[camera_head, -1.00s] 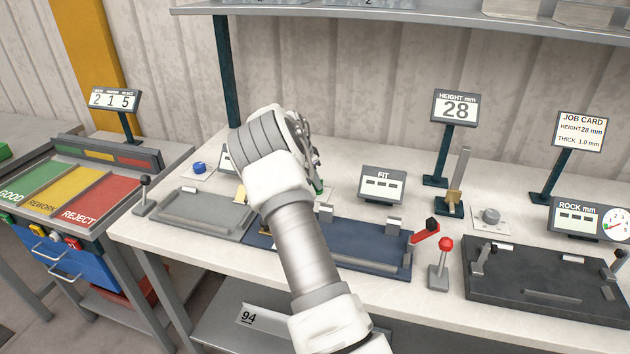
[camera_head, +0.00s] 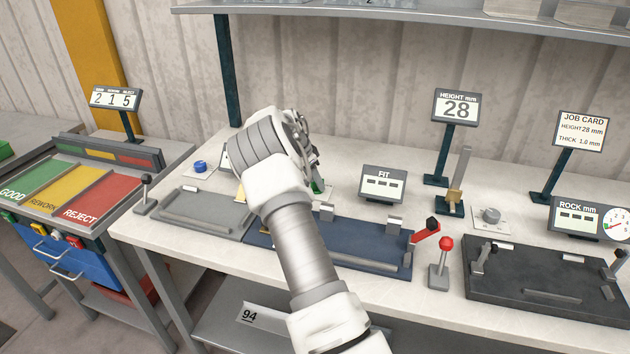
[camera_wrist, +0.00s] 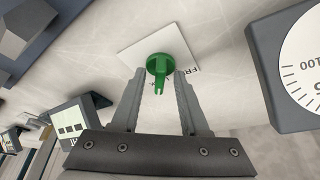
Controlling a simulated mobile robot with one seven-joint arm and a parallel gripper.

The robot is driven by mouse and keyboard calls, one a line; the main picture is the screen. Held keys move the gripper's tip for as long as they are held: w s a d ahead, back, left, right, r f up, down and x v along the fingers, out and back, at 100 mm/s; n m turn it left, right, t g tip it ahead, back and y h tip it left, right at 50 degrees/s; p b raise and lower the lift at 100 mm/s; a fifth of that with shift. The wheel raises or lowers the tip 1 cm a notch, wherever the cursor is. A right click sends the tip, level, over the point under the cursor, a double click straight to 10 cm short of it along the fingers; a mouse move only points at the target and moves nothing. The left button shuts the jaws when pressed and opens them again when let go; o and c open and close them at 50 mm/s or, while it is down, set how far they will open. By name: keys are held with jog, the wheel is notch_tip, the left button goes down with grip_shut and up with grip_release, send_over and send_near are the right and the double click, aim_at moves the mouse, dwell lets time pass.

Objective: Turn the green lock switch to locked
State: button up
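The green lock switch (camera_wrist: 158,68) is a round knob with a narrow handle on a white plate (camera_wrist: 146,50) in the wrist view. Its handle points toward my gripper's palm. Lettering beginning "FR" shows on the plate, partly hidden by a finger. My gripper (camera_wrist: 161,76) is open, with one fingertip on each side of the handle and a small gap showing on both sides. In the head view my gripper (camera_head: 313,172) is over the back of the bench, mostly hidden by my wrist. A bit of the green switch (camera_head: 318,187) shows just below it.
The FIT display (camera_head: 383,184) stands right of my gripper, with a blue fixture (camera_head: 350,239) in front. A blue button (camera_head: 199,167) is at left. A dial gauge (camera_wrist: 305,78) stands close at the right in the wrist view. A shelf (camera_head: 420,14) runs above.

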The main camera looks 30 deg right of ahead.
jog(key=v, duration=1.7)
jog(key=shift+a+r, duration=0.15)
